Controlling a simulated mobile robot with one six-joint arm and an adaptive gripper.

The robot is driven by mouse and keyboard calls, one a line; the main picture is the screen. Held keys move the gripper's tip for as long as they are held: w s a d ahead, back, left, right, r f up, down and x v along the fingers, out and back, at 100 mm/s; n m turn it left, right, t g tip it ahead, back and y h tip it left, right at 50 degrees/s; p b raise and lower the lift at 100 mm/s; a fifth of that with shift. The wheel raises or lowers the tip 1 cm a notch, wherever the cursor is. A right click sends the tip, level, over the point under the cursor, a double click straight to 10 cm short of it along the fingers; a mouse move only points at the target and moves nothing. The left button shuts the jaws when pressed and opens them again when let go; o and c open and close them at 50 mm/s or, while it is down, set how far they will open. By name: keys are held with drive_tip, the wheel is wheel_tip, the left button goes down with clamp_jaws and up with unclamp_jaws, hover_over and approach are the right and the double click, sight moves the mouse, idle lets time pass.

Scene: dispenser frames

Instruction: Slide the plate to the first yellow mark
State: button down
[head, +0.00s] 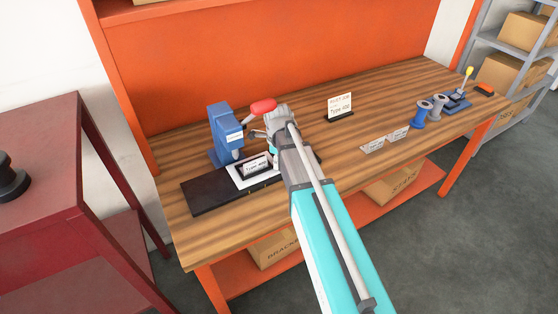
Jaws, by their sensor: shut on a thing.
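The pale plate (236,178) lies on a dark base (205,196) at the left of the bench, partly under a blue press (224,130) with a red-knobbed lever (263,106). A white card reading "Type 400" (256,165) stands in front of the plate. My gripper (262,135) is beside the press, just right of and below the red knob. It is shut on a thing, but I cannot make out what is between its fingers. My arm covers the right part of the plate and base. I cannot make out any yellow mark.
A sign on a dark stand (340,107) stands behind my arm. Two small cards (372,146), blue and grey spools (420,112), and a blue device with a yellow-tipped lever (457,101) stand to the right. The wooden bench (400,85) is clear around the sign.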

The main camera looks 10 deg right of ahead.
drive_tip(key=shift+c, duration=1.7)
unclamp_jaws()
drive_tip(key=shift+d, duration=0.1)
